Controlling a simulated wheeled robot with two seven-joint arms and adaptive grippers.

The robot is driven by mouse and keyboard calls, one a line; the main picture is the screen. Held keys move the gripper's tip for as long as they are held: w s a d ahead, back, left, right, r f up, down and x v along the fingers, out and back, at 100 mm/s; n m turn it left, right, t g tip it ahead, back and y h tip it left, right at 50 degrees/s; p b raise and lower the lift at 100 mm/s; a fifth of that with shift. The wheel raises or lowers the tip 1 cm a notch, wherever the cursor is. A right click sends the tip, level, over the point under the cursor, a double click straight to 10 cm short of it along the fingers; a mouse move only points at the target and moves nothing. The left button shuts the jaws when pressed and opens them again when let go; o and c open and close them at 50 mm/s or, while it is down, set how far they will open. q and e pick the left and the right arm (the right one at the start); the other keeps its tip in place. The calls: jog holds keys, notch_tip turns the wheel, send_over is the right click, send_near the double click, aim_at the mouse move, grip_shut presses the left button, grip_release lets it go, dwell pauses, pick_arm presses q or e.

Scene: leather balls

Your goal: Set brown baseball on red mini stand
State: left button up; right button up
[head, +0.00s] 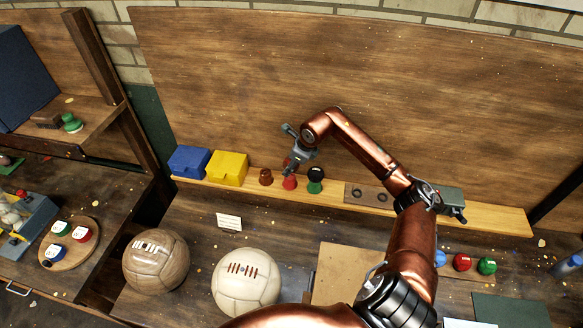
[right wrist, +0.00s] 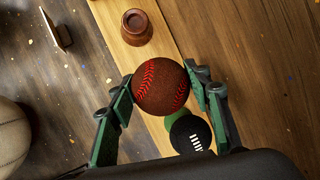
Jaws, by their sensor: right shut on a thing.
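The brown baseball (right wrist: 162,85) with red stitching is between the fingers of my right gripper (right wrist: 165,92), which is shut on it. In the head view, my right gripper (head: 290,160) is over the shelf, directly above the red mini stand (head: 289,183). In that view the baseball is mostly covered by the gripper. In the right wrist view the red stand is hidden behind the ball. I cannot tell whether the ball touches the stand. My left gripper is not in view.
A brown stand (head: 265,177) is left of the red one. A green stand (head: 315,187) holding a black ball (head: 316,173) is close on the right. Yellow (head: 227,168) and blue (head: 188,161) boxes stand further left. Two large balls (head: 156,262) (head: 246,281) rest in front.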

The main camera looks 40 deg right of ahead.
jog(key=shift+w+d+f, duration=0.15)
jog(key=shift+w+f, duration=0.35)
jog(key=shift+w, duration=0.05)
jog(key=f, duration=0.1)
jog(key=f+p, duration=0.1)
jog(key=f, duration=0.1)
jog(key=shift+w+d, duration=0.1)
jog(key=shift+w, duration=0.1)
jog(key=shift+f+p, duration=0.3)
jog(key=shift+f, duration=0.2)
jog(key=shift+f, duration=0.1)
jog(key=o, duration=1.2)
jog(key=shift+o, duration=0.2)
